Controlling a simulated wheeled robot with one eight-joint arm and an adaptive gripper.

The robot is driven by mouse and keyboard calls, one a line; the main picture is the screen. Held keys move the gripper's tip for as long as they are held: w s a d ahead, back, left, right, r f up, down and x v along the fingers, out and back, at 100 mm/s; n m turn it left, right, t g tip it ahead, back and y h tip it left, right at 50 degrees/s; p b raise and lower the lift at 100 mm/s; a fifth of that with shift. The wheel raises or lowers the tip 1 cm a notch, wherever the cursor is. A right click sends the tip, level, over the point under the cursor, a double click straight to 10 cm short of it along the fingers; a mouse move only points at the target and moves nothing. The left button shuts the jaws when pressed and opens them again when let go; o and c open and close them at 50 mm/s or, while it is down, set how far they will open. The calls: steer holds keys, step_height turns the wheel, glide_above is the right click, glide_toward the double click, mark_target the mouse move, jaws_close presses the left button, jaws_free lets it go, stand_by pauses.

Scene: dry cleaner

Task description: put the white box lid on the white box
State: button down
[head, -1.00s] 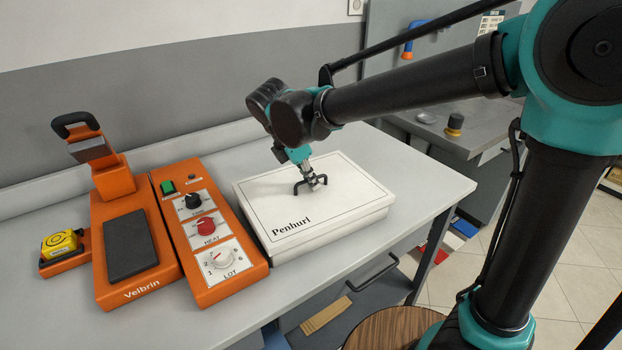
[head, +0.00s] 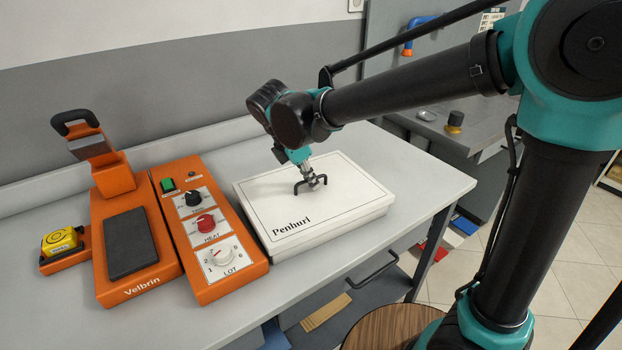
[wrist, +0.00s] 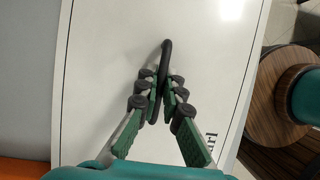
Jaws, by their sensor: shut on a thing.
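The white box lid (head: 345,196) is a flat white rectangle with a thin black border, "Penhurl" lettering and a black handle in its middle. It lies on top of the white box (head: 325,238), whose front side shows just below it; the edges look lined up. My gripper (head: 311,181) is over the middle of the lid, shut on its black handle. In the wrist view my gripper (wrist: 162,92) has its green-padded fingers on both sides of the handle (wrist: 166,55), over the lid (wrist: 105,60). The inside of the box is hidden.
An orange press marked "Velbrin" (head: 140,285) and its control panel (head: 213,265) stand close to the left of the box. A yellow button unit (head: 60,241) is farther left. The table (head: 425,185) is clear to the right.

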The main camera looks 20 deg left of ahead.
steer(key=c, duration=1.6)
jaws_free()
steer(key=shift+r, duration=0.1)
steer(key=v, duration=1.1)
steer(key=shift+s+r, duration=0.15)
steer(key=shift+r, duration=0.2)
steer(key=shift+a, duration=0.1)
